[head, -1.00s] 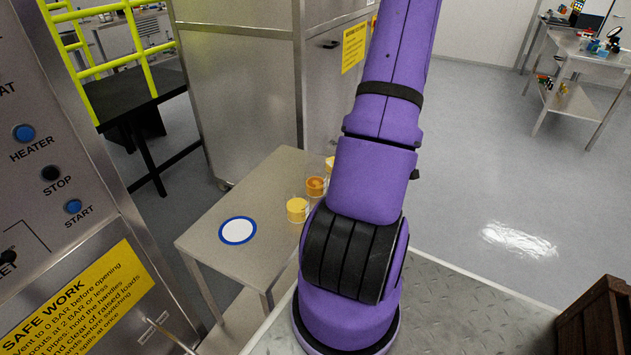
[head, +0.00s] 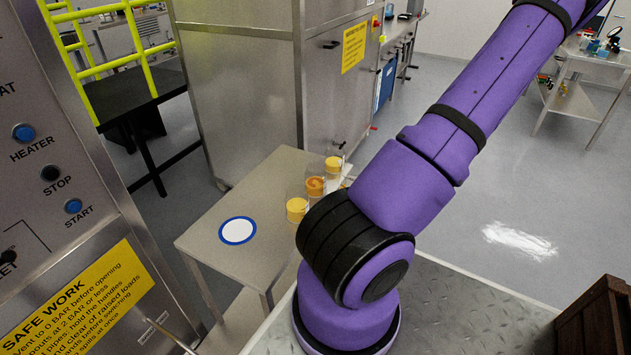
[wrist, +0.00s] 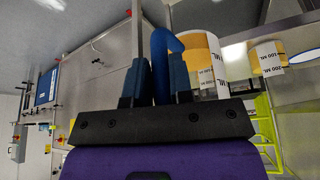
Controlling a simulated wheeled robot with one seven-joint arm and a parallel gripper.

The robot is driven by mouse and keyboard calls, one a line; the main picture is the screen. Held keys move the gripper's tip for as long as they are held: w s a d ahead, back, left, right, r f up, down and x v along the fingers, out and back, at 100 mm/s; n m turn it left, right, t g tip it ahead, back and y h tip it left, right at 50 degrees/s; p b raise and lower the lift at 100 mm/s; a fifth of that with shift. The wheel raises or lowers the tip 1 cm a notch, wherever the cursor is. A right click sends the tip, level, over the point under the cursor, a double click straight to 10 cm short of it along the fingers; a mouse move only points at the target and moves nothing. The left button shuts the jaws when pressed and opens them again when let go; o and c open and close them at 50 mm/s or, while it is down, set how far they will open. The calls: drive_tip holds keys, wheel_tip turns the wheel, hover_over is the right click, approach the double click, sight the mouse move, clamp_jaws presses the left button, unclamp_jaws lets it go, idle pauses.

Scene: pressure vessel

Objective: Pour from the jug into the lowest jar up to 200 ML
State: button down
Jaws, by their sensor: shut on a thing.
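In the wrist view my gripper (wrist: 158,72) is shut on the blue handle (wrist: 166,42) of the jug. The vessel beside the handle (wrist: 203,62) shows yellow-orange contents and a white label; I cannot tell surely whether that is the jug's body or a jar behind it. A jar with yellow contents (wrist: 266,57) and ML markings stands to its right. In the head view three jars show on the small steel table: a near yellow one (head: 297,209), a middle orange-brown one (head: 315,186) and a far yellow one (head: 333,163). Their exact levels are too small to compare. The head view does not show my gripper.
The steel table (head: 220,205) has a white round mat with a blue rim (head: 238,230) and free room on its left. A control panel (head: 60,170) stands at the left, a steel cabinet (head: 240,90) behind. A wooden crate (head: 597,315) is at the lower right.

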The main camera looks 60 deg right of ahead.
idle(0.3)
drive_tip(key=shift+r, duration=1.5)
